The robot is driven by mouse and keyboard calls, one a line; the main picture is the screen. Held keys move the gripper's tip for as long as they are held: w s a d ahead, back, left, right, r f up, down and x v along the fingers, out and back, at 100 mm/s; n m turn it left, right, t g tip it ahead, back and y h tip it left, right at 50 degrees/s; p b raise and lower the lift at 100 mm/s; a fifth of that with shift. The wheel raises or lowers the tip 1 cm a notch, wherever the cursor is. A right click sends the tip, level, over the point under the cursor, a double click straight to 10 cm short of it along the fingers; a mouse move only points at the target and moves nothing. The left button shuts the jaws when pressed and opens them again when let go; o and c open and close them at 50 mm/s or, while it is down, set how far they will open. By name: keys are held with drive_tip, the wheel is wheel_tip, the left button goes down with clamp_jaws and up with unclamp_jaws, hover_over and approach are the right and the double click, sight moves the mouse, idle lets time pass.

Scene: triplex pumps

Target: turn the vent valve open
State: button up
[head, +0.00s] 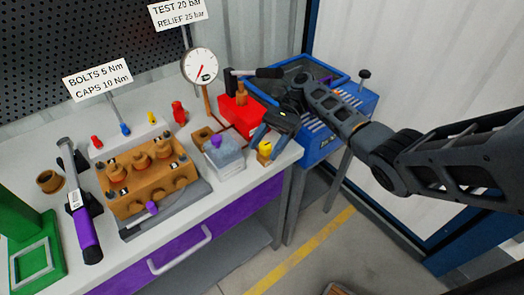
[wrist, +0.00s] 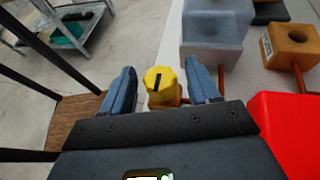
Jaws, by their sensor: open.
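The vent valve has a yellow knob (head: 265,147) with a dark slot-like mark on top, and it stands at the right front corner of the workbench. In the wrist view the yellow knob (wrist: 161,79) sits between the two blue fingers of my gripper (wrist: 161,88), with a gap on each side. My gripper (head: 262,134) is open and holds nothing. An orange-brown valve body (wrist: 166,98) shows below the knob. In the head view my gripper's fingers reach down close to the knob; whether they touch it cannot be told there.
A translucent box with a purple cap (head: 224,157) stands just left of the valve. A red pump unit (head: 240,113) is behind it, with a gauge (head: 199,66) on a post. A brown pump block (head: 147,177) sits farther left. A blue basin (head: 318,140) stands right.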

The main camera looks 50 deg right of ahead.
drive_tip(key=shift+v, duration=2.7)
drive_tip(key=shift+s, duration=0.1)
